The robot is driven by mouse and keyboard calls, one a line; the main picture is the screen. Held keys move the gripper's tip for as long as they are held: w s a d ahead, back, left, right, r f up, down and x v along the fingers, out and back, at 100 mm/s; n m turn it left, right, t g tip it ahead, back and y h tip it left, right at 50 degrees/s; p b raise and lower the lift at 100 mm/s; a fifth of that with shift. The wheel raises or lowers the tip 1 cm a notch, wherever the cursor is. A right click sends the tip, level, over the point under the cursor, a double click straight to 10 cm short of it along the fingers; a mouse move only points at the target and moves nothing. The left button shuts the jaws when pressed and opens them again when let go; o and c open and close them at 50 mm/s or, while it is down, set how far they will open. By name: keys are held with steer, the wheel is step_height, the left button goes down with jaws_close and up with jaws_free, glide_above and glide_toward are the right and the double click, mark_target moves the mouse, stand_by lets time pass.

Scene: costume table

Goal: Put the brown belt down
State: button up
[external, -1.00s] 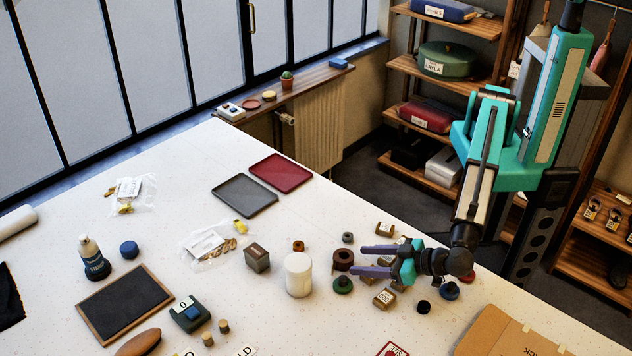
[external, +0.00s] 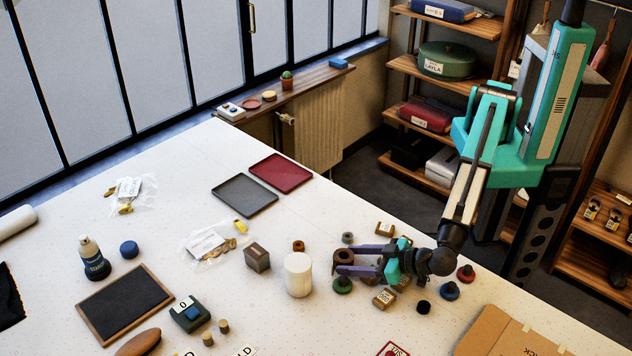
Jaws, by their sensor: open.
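The brown belt (external: 344,256) is a small dark brown coil among small items at the right of the white table (external: 215,310). My gripper (external: 342,260) reaches in from the right, with its purple fingers low over the table. The fingers are open, one on the far side of the coil and one on the near side. The near finger hides part of the coil's lower edge. I cannot tell whether either finger touches it, or whether the coil rests fully on the table.
A white cylinder (external: 298,275) stands just left of the coil. A green spool (external: 342,286) is close in front. Small boxes (external: 384,299) and several coloured rolls crowd around my gripper. The grey tray (external: 245,195) and red tray (external: 281,173) lie farther back, with clear table nearby.

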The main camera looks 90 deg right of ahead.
steer(key=c, duration=1)
steer(key=shift+r, duration=0.1)
steer(key=shift+r+b, duration=0.95)
steer(key=shift+r, duration=0.4)
steer(key=shift+s+d+r, duration=0.1)
steer(key=shift+r, duration=0.2)
steer(key=s+d+b, duration=0.1)
steer(key=s+d, duration=0.2)
steer(key=s, duration=0.1)
steer(key=s+d+r+b, duration=0.1)
steer(key=s+d+b, duration=0.1)
steer(key=s+d, duration=0.2)
steer(key=s+d+b, duration=0.2)
steer(key=s+d, duration=0.1)
steer(key=shift+s+d+r, duration=0.15)
steer(key=shift+s+r, duration=0.1)
steer(key=shift+s, duration=0.15)
